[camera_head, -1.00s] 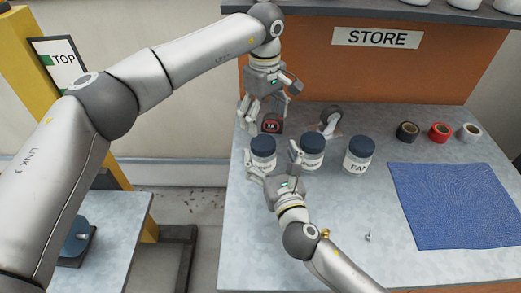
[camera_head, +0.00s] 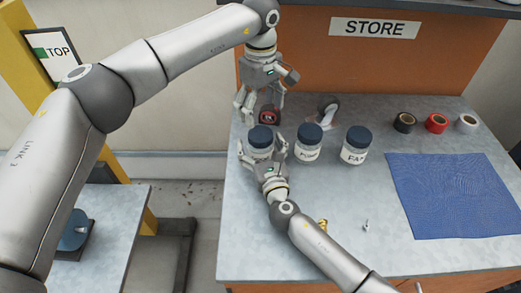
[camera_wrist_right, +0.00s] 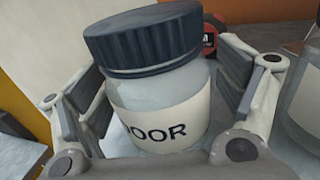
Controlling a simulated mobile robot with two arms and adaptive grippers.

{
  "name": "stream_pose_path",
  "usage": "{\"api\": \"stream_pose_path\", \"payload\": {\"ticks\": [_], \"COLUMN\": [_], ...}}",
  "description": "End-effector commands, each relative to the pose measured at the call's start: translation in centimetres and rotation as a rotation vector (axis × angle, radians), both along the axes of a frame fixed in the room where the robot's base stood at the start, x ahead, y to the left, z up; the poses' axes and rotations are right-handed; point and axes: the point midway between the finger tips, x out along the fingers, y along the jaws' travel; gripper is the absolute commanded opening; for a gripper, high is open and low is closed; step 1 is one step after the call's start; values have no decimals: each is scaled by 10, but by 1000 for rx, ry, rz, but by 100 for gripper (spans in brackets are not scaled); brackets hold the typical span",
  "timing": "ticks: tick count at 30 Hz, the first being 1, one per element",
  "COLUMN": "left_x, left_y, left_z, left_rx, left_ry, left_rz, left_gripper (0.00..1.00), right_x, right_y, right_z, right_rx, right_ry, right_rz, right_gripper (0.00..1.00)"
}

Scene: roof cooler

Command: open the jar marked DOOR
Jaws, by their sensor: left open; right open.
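The jar marked DOOR (camera_head: 261,137) is the leftmost of three white jars with dark blue lids. In the right wrist view its label (camera_wrist_right: 160,128) reads DOOR, the D partly cut off, and its ribbed lid (camera_wrist_right: 143,40) is on. The jar stands upright between the spread fingers of my right gripper (camera_head: 262,152). I cannot tell whether either finger touches it. My left gripper (camera_head: 257,106) is open and empty, pointing down behind the jar, near a red and black tape measure (camera_head: 269,114).
A middle jar (camera_head: 308,143) and a jar labelled FA-something (camera_head: 355,146) stand to the right. A caster wheel (camera_head: 328,111), several tape rolls (camera_head: 437,123) and a blue mat (camera_head: 455,195) are also on the bench. The front middle holds small metal parts (camera_head: 366,226).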

Motion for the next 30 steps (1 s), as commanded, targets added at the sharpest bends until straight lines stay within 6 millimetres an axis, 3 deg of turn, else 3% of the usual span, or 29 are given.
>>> {"api": "stream_pose_path", "payload": {"ticks": [9, 30], "left_x": [0, 0], "left_y": [0, 0], "left_z": [0, 0], "left_rx": [0, 0], "left_ry": [0, 0], "left_rz": [0, -30], "left_gripper": [77, 77], "right_x": [2, 2], "right_y": [1, 1], "right_z": [0, 0], "right_rx": [1, 0], "right_ry": [0, 0], "right_rz": [0, 0], "right_gripper": [89, 0]}}
